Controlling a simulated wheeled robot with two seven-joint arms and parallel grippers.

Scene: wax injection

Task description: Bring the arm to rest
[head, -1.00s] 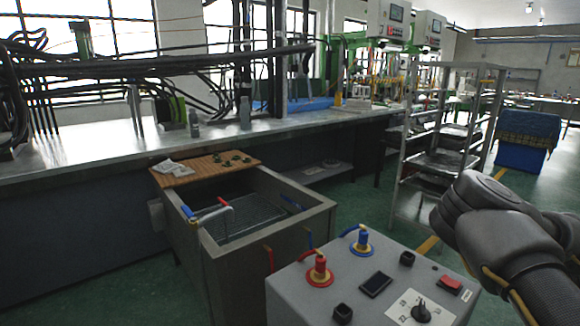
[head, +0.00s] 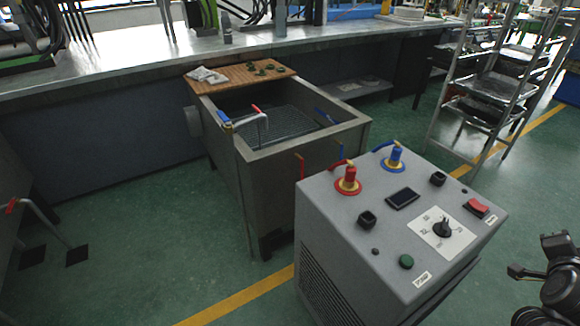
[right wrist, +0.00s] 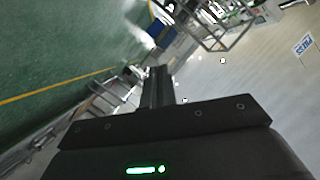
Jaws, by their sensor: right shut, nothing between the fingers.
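My right arm shows only at the lower right edge of the head view, where part of its dark gripper (head: 558,272) is cut off by the frame. In the right wrist view the right gripper's fingers (right wrist: 158,86) are together with nothing between them. It hangs to the right of the grey control box, apart from it. My left gripper and left arm are not in view.
A grey control box (head: 330,215) with red and blue knobs stands in front. Behind it is a metal tank (head: 232,160) with a wooden board (head: 240,75). A wire shelf rack (head: 480,88) stands at the right.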

